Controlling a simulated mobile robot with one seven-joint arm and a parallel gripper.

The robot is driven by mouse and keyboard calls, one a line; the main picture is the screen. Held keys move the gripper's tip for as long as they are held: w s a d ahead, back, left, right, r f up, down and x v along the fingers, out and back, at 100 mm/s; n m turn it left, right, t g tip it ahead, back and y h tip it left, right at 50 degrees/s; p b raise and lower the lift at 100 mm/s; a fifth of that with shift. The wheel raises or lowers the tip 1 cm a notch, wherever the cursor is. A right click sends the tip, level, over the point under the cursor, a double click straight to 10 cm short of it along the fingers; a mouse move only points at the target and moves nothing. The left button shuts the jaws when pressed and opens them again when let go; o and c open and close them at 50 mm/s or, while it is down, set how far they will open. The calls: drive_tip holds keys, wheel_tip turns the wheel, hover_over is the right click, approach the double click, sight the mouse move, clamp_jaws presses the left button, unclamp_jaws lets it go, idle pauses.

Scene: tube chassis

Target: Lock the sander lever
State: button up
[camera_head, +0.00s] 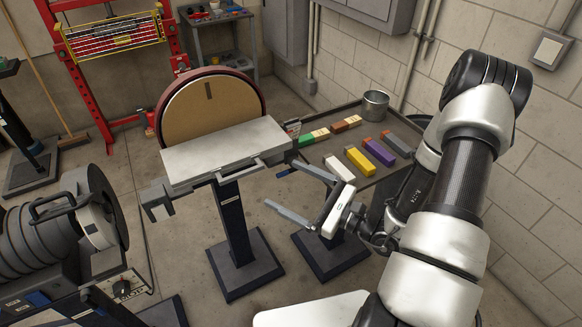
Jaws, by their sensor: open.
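The disc sander (213,111) stands in the middle of the view, with a brown round disc in a red rim. Its grey work table (225,150) lies flat in front of the disc, on a dark pedestal. A thin bar with small fittings (259,163) runs along the table's front edge, and a grey block (156,197) hangs at its left end. I cannot tell which of these parts is the lever. My gripper (281,184) is open and empty, just right of and below the table's right end, its fingers pointing left. It looks apart from the sander.
A dark bench (395,172) with several coloured blocks and a metal cup (375,104) stands behind my gripper. A grey machine (65,235) fills the lower left. A red frame (85,95) stands at the back. Floor shows around the pedestal.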

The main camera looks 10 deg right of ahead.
sight(290, 170)
drive_tip(key=d+f+m+t+h, duration=0.4)
drive_tip(key=d+f+m+h, duration=0.4)
drive_tip(key=f, duration=0.3)
drive_tip(key=x, duration=1.7)
drive_tip(key=shift+w+d, duration=0.1)
drive_tip(key=shift+w, duration=0.2)
drive_tip(key=c, duration=1.5)
